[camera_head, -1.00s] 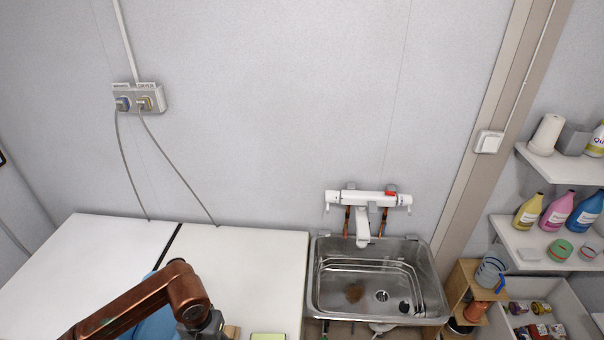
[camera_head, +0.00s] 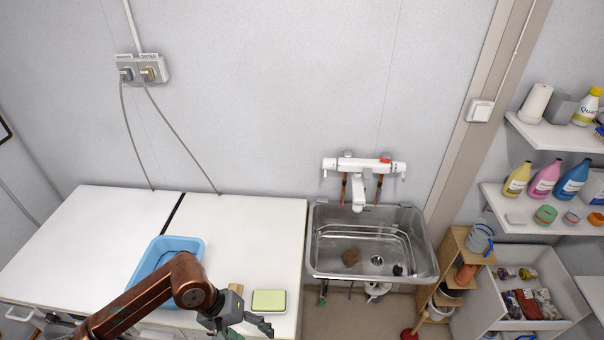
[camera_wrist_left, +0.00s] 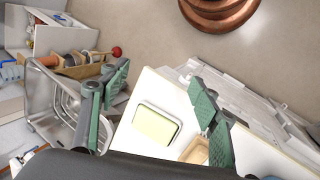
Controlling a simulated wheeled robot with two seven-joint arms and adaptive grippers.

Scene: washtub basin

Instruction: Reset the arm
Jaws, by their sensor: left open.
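My left arm comes in from the bottom left of the head view. Its gripper (camera_head: 262,323) is low in the picture, in front of the white counter's near edge. In the left wrist view the two green-padded fingers of this gripper (camera_wrist_left: 160,75) are spread wide with nothing held between them. A yellow-green sponge-like block in a pale tray (camera_head: 268,300) lies on the counter near the gripper; it also shows between the fingers in the wrist view (camera_wrist_left: 156,125). My right gripper is not in view.
A blue tub (camera_head: 165,250) sits on the white counter (camera_head: 245,225), partly behind my arm. A steel sink (camera_head: 330,268) with a brown lump in it is to the right. A small wooden shelf (camera_head: 452,250) and a white bin (camera_head: 560,270) stand farther right. Floor shows below the sink.

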